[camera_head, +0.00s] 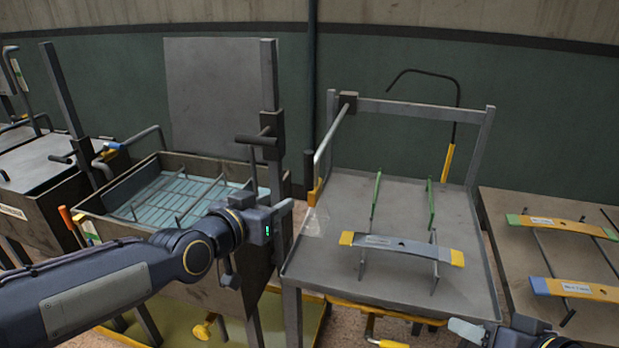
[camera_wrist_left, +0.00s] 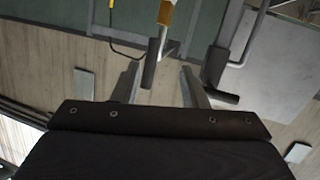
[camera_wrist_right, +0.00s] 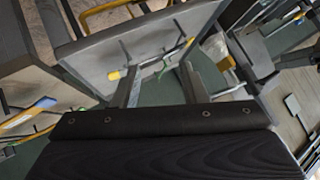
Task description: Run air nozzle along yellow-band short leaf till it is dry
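The yellow-band short leaf (camera_head: 400,245), grey with yellow ends and a white label, lies across thin supports on the metal tray bench (camera_head: 345,290). Which tool is the air nozzle is not certain; a curved black pipe with a yellow grip (camera_head: 448,163) stands at the bench's back right. A black-and-yellow handle (camera_head: 314,190) hangs at the bench's left post, also in the left wrist view (camera_wrist_left: 151,70). My left gripper (camera_head: 280,216) is open and empty, left of the bench. My right gripper (camera_head: 492,338) is open and empty at the bench's front right, partly cut off.
A dip tank with a wire basket (camera_head: 165,200) stands left, with a dark upright post (camera_head: 270,110) beside it. A right-hand table (camera_head: 530,255) carries a green-and-yellow-ended leaf (camera_head: 565,226) and a blue-and-yellow-ended leaf (camera_head: 580,290). The tray has bare room around the leaf.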

